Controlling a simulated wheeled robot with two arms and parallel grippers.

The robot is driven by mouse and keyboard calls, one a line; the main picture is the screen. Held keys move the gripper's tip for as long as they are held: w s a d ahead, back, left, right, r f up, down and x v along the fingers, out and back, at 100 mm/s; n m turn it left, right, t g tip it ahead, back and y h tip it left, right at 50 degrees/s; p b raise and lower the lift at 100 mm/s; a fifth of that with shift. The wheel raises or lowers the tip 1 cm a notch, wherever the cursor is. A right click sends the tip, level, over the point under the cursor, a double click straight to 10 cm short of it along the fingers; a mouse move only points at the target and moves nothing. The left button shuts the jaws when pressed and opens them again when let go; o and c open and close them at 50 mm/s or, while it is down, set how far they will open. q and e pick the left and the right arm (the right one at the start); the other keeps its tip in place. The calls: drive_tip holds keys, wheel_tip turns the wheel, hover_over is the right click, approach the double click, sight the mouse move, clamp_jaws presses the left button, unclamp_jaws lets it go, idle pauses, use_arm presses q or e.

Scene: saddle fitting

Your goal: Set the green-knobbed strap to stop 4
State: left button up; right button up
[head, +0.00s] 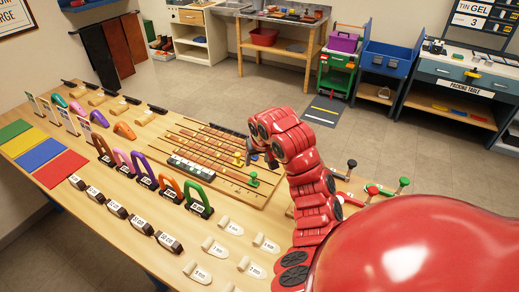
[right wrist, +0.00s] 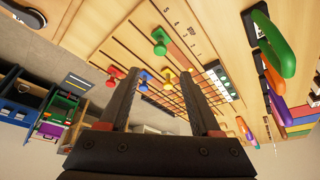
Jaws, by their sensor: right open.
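The green knob (head: 253,179) stands on the strap board (head: 226,189), on the slot row nearest the front. It shows in the right wrist view (right wrist: 159,38) above and beyond the gap between the fingers. A yellow knob (head: 238,158) and a blue knob (head: 254,157) stand farther back on the board. The right wrist view also shows a red knob (right wrist: 112,75). My right gripper (right wrist: 162,98) is open and empty, its fingers pointing toward the board, apart from the green knob. My left gripper is out of view.
Colored loops (head: 168,189) on black bases stand left of the board. Black-and-white labelled blocks (head: 144,225) and pale tagged pieces (head: 214,247) lie along the front. Green- and red-topped pegs (head: 403,182) are at the right. My red arm covers part of the board's right side.

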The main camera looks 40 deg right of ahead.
drive_tip(key=d+p+v, duration=0.1)
drive_tip(key=v, duration=0.5)
drive_tip(key=shift+a, duration=0.5)
drive_tip(key=shift+s, duration=0.1)
